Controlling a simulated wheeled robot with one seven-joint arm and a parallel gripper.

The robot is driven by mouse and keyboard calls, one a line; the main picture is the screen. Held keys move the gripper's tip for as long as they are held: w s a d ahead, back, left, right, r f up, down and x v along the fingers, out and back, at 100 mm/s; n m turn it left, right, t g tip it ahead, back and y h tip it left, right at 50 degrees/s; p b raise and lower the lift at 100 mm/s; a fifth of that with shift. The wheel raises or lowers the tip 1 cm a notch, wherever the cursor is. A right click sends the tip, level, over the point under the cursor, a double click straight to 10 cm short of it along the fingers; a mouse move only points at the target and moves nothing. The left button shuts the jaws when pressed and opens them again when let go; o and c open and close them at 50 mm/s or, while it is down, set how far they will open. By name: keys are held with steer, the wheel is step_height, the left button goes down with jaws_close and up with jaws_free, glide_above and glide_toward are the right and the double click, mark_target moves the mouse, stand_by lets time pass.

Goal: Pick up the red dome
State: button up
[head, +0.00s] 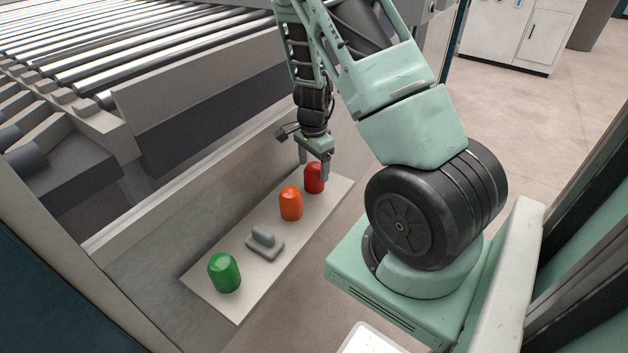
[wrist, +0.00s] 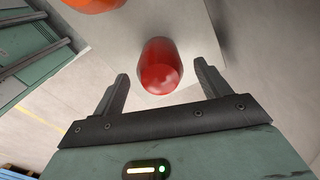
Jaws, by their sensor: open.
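The red dome (head: 313,180) stands upright at the far end of a pale shelf (head: 212,283). My gripper (head: 314,168) is right above it, pointing down, and one finger covers part of its right side in the head view. In the wrist view the red dome (wrist: 160,66) lies ahead between the two open fingers of my gripper (wrist: 162,85). There is a visible gap on each side, and the fingers do not appear to touch it.
An orange dome (head: 291,203) stands close to the red one. A grey handled block (head: 265,243) and a green dome (head: 224,272) stand nearer on the shelf. A grey wall (head: 190,190) and a roller conveyor (head: 170,50) lie to the left.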

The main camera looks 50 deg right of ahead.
mark_target(315, 178)
steer(key=shift+d+f+b, duration=0.2)
steer(key=shift+f+b, duration=0.5)
steer(key=shift+f, duration=2)
steer(key=c, duration=1.1)
